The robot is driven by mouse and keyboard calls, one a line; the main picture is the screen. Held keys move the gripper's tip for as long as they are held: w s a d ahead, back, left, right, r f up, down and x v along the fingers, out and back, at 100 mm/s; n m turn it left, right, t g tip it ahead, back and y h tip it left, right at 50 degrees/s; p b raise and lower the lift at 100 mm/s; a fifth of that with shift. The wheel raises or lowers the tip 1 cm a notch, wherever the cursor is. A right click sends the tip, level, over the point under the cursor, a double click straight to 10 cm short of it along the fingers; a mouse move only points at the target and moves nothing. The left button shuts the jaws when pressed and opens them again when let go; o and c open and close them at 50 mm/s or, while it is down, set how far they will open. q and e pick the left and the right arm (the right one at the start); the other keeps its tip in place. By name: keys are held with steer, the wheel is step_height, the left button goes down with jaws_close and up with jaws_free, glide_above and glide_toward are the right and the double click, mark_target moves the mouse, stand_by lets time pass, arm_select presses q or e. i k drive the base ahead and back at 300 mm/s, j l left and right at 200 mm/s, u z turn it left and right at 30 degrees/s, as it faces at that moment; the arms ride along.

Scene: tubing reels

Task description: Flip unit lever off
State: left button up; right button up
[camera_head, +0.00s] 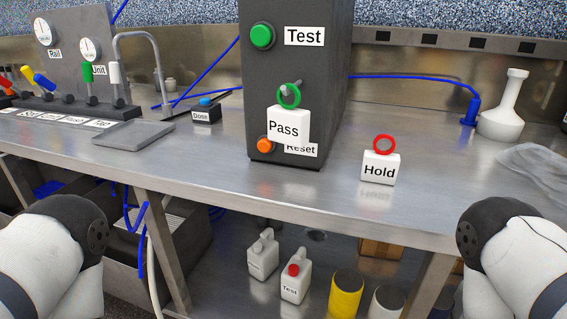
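A row of levers stands on a dark base (60,106) at the far left of the bench. The green and white ones stand upright; the red, blue and yellow ones are tilted. Small white labels (73,120) lie in front, too small to read surely, so I cannot tell which lever is the unit's. Only links of my arms show at the lower corners; neither gripper is in view.
A dark box (297,90) with "Test" and "Reset" buttons and a hanging "Pass" tag (288,124) stands mid-bench. A "Hold" block (379,168) stands right of it. A tray (133,134), a faucet (150,45) and a "Done" button (206,110) are near the levers.

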mark_target(39, 79)
steer(key=u, duration=1.3)
